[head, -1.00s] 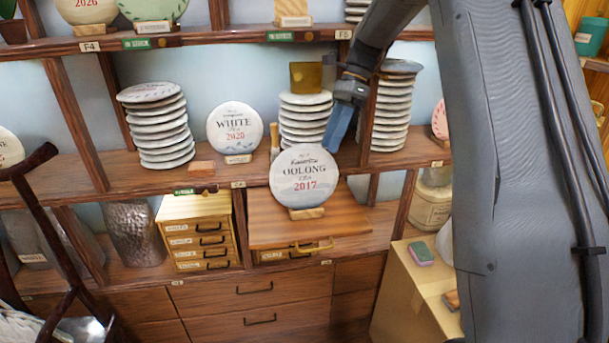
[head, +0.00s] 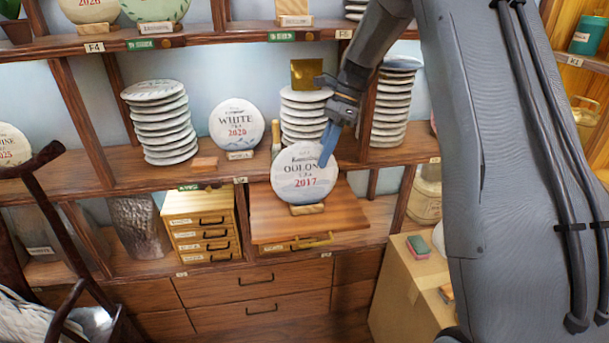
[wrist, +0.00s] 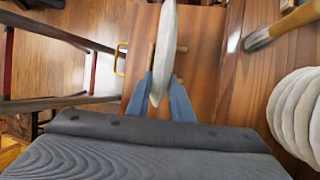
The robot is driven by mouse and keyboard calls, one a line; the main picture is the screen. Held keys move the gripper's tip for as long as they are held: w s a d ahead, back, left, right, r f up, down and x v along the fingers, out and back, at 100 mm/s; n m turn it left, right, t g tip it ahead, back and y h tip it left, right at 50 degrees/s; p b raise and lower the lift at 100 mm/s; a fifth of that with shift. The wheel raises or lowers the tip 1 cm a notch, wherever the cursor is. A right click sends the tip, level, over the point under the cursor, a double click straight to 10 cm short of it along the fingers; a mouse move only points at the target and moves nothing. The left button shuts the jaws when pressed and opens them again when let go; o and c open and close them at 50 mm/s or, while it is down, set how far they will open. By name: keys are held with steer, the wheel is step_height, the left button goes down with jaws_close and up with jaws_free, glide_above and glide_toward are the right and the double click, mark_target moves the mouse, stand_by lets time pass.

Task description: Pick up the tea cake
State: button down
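The tea cake (head: 297,183) is a round white disc marked "OOLONG 2017". It stands upright on a small wooden stand (head: 306,210) on a pull-out wooden board (head: 270,226). My gripper (head: 328,145) reaches in from the upper right, and a blue finger overlaps the cake's upper right edge. In the wrist view the cake (wrist: 164,45) is edge-on, between the two blue fingers of my gripper (wrist: 160,88). The fingers are apart, one on each side of the cake, and do not look closed on it. Exact contact is hard to tell.
Stacks of discs stand behind the board (head: 305,112) and left (head: 159,125). A "WHITE 2020" cake (head: 237,125) stands on the shelf. A brush (head: 276,138) is close behind the oolong cake. A shelf post (head: 368,115) is near my arm.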

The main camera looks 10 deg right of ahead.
steer(key=shift+r, duration=0.1)
stand_by(0.3)
step_height(320, 180, up, 10)
steer(key=b, duration=0.3)
stand_by(0.6)
